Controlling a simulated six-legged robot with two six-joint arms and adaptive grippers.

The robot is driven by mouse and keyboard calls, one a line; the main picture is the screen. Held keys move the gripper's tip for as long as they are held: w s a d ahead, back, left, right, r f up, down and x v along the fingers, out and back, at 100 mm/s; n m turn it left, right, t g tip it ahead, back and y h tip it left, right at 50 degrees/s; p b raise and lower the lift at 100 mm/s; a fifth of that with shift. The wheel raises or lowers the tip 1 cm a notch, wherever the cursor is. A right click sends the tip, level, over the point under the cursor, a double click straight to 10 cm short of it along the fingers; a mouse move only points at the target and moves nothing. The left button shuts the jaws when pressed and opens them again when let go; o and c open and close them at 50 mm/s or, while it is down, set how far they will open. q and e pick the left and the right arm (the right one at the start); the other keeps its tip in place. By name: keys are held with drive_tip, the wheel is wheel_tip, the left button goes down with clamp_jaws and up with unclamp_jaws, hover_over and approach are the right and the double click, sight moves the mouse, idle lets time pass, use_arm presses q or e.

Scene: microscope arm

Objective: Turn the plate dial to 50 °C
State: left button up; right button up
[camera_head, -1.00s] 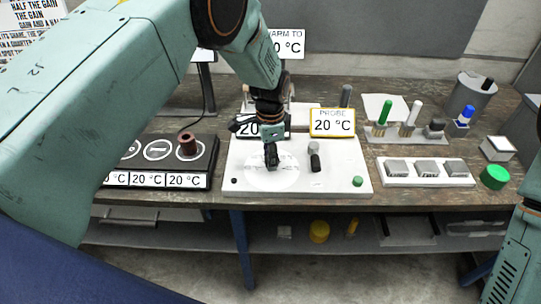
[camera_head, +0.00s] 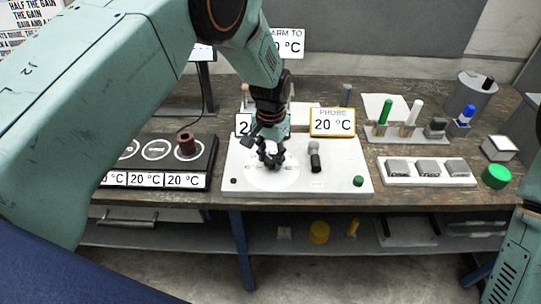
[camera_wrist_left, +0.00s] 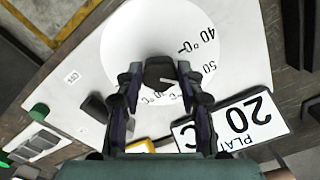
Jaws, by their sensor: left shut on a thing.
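The plate dial is a white disc (camera_head: 272,182) on the white base board, with a dark knob (camera_wrist_left: 157,76) at its middle in the left wrist view. The printed scale shows 40 and 50 to the right of the knob; other numbers near the fingers are partly hidden. A pale mark shows on the knob. My left gripper (camera_head: 270,155) points down over the dial, its two fingers on either side of the knob and shut on it. The plate display (camera_wrist_left: 243,120) reads 20. My right gripper is out of view.
The probe display (camera_head: 332,122) reads 20 °C. A dark block with a brown cylinder (camera_head: 187,144) stands left. A small dark-handled piece (camera_head: 315,158) and a green button (camera_head: 358,181) lie right of the dial. A white tray of grey blocks (camera_head: 428,182) stands further right.

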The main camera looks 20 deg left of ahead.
sight(270, 161)
use_arm(q)
drive_tip(key=shift+s+f+n, duration=0.25)
drive_tip(key=shift+s+n, duration=0.05)
idle(0.4)
drive_tip(key=o, duration=1.2)
drive_tip(key=shift+w+r, duration=0.15)
drive_tip(key=shift+r, duration=0.15)
wheel_tip(270, 161, up, 12)
drive_tip(key=shift+f, duration=0.15)
